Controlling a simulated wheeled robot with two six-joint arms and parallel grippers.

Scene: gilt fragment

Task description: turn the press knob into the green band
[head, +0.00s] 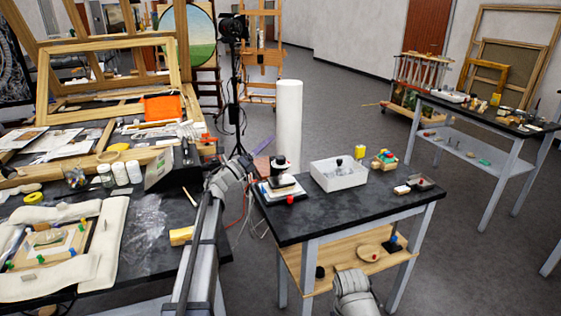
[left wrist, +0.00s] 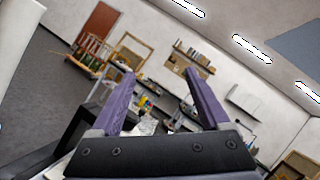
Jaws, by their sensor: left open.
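A small black device with a round black top (head: 281,166), likely the press, stands on a white and blue base at the left end of the small dark-topped table (head: 330,208). A small red knob-like part (head: 290,200) shows at its front. I cannot make out a green band at this size. My right gripper's fingers do not show.
A white tray (head: 338,180) and a stack of coloured blocks (head: 384,160) stand right of the device. A white roll (head: 288,125) rises behind it. A cluttered bench (head: 155,235) is on the left. Bare floor lies behind the small table.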

